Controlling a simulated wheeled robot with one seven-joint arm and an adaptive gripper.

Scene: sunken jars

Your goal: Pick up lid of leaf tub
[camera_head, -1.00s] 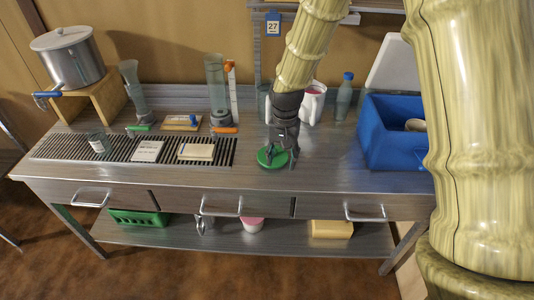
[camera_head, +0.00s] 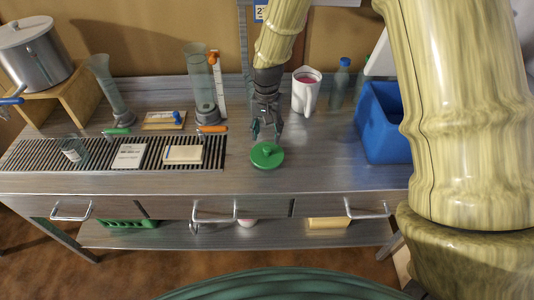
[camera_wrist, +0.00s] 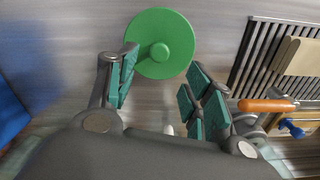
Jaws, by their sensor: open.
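A round green lid (camera_head: 267,155) with a small central knob lies on the metal bench top. In the wrist view the lid (camera_wrist: 178,32) shows at the top middle, with its knob just beyond the fingertips. My gripper (camera_head: 266,128) is open and empty, behind the lid in the head view and apart from it. In the wrist view my gripper (camera_wrist: 160,75) has its two fingers spread to either side below the lid. I cannot tell a leaf mark on the lid or any tub under it.
A slatted drain area (camera_head: 40,154) with a jar, cards and tools lies to the left. A white jug (camera_head: 306,92) and a bottle (camera_head: 340,84) stand behind my gripper. A blue bin (camera_head: 382,125) stands to the right. The bench around the lid is clear.

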